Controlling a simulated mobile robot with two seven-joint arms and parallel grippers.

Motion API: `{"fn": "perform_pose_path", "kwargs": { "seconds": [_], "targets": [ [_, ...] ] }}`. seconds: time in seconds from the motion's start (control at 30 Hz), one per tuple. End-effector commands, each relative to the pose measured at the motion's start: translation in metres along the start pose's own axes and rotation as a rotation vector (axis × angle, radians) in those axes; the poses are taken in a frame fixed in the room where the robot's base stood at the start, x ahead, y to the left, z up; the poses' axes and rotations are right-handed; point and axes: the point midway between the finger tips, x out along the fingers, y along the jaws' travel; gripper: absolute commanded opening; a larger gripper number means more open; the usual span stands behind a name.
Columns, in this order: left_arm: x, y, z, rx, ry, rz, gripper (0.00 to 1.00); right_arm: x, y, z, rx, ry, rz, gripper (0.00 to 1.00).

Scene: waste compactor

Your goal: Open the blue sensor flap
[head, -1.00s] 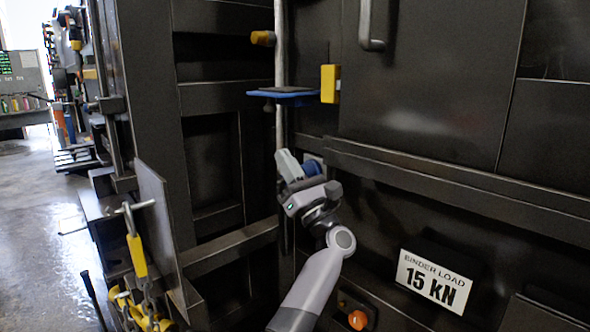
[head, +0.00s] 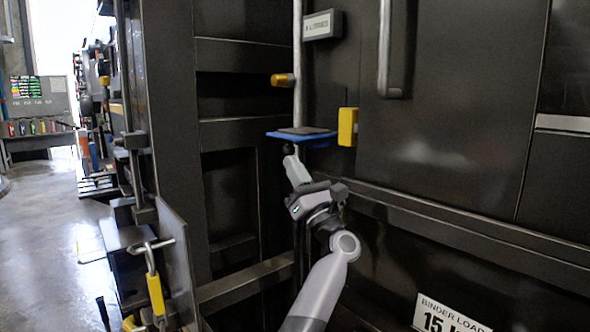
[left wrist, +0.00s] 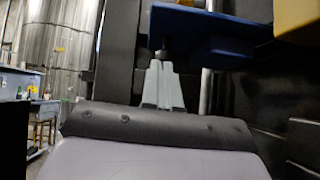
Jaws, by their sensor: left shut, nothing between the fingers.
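The blue sensor flap (head: 318,141) is a flat, roughly level plate with a dark pad on top. It juts out beside the upright metal pole. In the left wrist view its blue underside and edge (left wrist: 212,36) hang over the fingers. My left gripper (head: 290,158) is just below the flap, fingers pointing up, shut and empty. In the left wrist view the two pale fingertips (left wrist: 161,68) are together, close under the flap's left part. I cannot tell whether they touch it. My right gripper is not in view.
A yellow block (head: 347,127) sits right of the flap and a yellow-capped peg (head: 283,80) above it. A small display (head: 322,25) is higher up. A door handle (head: 386,50) is at upper right. A metal plate with a yellow-handled clamp (head: 155,290) stands at lower left.

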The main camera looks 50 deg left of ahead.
Motion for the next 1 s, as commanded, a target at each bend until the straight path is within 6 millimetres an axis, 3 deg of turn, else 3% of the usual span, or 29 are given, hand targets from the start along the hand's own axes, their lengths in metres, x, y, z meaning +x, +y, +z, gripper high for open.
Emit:
{"fn": "perform_pose_path", "kwargs": {
  "seconds": [0.13,0.3,0.67,1.0],
  "targets": [
    [0.009,0.006,0.010,0.048,0.000,-0.042,0.00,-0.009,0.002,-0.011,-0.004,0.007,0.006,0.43],
    [0.015,0.011,0.017,0.061,-0.001,-0.054,0.00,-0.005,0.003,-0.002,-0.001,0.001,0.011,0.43],
    [0.016,0.012,0.018,0.062,0.000,-0.054,0.00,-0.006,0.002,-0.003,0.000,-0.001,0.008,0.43],
    [-0.005,0.009,0.002,0.062,-0.001,-0.055,0.00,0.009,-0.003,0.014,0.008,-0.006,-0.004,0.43]
  ]
}}
